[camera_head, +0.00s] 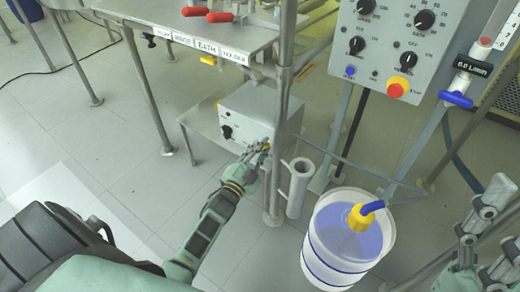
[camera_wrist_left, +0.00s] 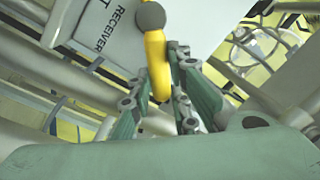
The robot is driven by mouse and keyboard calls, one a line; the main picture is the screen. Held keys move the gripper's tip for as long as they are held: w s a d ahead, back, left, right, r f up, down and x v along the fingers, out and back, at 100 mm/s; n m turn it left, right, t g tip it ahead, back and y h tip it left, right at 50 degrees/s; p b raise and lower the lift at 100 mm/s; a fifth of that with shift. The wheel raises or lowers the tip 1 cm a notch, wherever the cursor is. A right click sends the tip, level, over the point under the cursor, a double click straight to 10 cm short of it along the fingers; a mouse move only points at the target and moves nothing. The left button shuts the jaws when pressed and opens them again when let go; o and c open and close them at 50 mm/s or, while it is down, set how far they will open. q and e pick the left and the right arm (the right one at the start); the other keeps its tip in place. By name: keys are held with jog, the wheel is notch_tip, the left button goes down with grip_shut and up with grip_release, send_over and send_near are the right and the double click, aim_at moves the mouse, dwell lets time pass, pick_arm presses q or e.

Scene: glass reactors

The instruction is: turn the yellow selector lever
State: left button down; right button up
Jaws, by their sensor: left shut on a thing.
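The yellow selector lever (camera_wrist_left: 157,62) hangs from a round grey pivot (camera_wrist_left: 150,15) on a white panel lettered "RECEIVER" in the left wrist view. My left gripper (camera_wrist_left: 160,100) is shut on the lever, with green and grey fingers on both sides of its lower part. In the head view my left gripper (camera_head: 262,148) is at the front of a grey box (camera_head: 258,108), and only a bit of yellow shows between its fingers. My right gripper (camera_head: 478,240) is at the right edge, away from the box and partly cut off. Its finger opening is unclear.
A metal table post (camera_head: 284,70) stands just right of the box. A white bucket (camera_head: 320,240) with blue liquid and a grey cylinder (camera_head: 299,187) stand on the floor to the right. A control panel (camera_head: 395,45) is above. A bench (camera_head: 190,22) overhangs the box.

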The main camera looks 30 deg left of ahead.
pick_arm(q)
jog(key=shift+d+f, duration=0.1)
jog(key=shift+f, duration=0.1)
jog(key=c, duration=1.6)
grip_release()
jog(key=shift+r, duration=0.1)
jog(key=shift+c, duration=0.2)
jog(key=s+f, duration=0.1)
jog(key=s, duration=1.1)
jog(key=shift+d+f, duration=0.15)
